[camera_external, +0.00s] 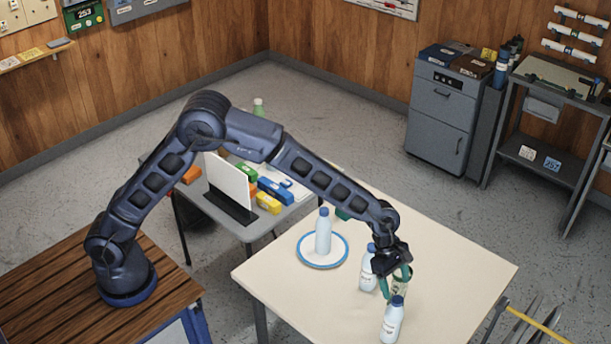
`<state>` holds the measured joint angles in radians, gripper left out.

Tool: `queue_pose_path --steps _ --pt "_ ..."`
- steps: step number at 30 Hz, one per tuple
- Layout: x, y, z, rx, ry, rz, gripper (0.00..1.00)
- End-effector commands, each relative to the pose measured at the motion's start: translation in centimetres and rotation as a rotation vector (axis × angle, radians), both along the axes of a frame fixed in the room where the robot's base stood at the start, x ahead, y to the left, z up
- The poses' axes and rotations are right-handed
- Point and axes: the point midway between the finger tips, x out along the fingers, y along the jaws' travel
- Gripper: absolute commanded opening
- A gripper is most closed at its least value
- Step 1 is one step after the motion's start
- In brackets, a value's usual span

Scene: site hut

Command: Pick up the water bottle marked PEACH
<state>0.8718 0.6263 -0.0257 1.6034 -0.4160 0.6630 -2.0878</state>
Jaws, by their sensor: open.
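Several bottles stand on the cream table (290,283). One pale bottle with a blue cap (323,232) stands on a white plate with a blue rim (302,257). A second pale bottle (367,270) stands just left of my gripper. A third pale bottle with a blue cap (391,322) stands nearest the camera. A green-and-white container (401,283) is partly hidden behind my gripper. My gripper (396,282) points down among these, with its teal fingers apart. The labels are too small to read, so I cannot tell which bottle is marked PEACH.
The right part of the cream table is clear. A grey cabinet (440,120) stands at the back wall.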

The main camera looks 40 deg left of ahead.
Motion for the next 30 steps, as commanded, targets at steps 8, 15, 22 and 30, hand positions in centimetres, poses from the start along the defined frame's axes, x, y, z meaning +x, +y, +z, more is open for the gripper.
queue_pose_path --steps 8,15,22,30 --pt "-0.1 -1.2 -3.3 0.0 0.0 -0.001 0.67" --pt "-0.2 -1.5 -5.0 0.002 0.001 -0.002 0.67" --pt "-0.3 -2.4 -7.9 0.001 -0.001 -0.002 0.67" --pt "-0.3 -2.7 -8.4 0.0 -0.002 -0.001 0.67"
